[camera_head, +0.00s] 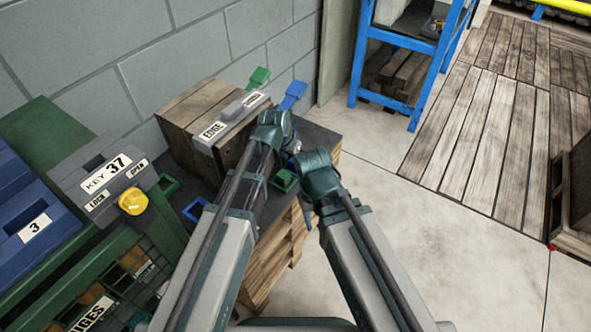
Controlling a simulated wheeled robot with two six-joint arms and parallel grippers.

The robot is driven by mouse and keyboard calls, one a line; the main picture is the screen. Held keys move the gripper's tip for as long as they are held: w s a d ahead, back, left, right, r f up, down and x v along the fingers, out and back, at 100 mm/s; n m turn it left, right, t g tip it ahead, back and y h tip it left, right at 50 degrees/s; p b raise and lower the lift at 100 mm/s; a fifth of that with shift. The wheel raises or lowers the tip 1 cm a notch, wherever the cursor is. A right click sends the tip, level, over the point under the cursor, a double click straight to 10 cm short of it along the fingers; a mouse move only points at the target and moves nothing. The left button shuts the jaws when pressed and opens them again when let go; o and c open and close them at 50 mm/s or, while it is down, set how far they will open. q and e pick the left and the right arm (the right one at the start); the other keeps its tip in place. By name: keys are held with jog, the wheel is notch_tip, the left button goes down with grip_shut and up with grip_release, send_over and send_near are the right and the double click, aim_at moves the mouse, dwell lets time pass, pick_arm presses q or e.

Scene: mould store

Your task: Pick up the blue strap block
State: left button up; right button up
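A blue piece with a flat raised tab (292,95) stands behind my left gripper, by the grey block lettered EDGE. It may be the blue strap block; its lower part is hidden. A second blue piece, a small open frame (194,209), lies on the dark top left of my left arm. My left gripper (284,121) is in front of the blue tab; I cannot tell if they touch. My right gripper (300,168) is just right of and nearer than the left one, beside a green open frame (284,180). The fingers of both are too small and hidden to read.
A wooden block (190,112) carries the grey EDGE piece (231,119), with a green tab (258,78) behind. A grey KEY 37 box (85,178) with a yellow knob (133,201) stands left. A pallet (262,268) supports the dark top.

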aim_at(294, 161)
pick_arm(q)
grip_shut()
dwell(0.4)
jog(key=shift+r, duration=0.2)
notch_tip(294, 161, up, 10)
jog(key=p, duration=1)
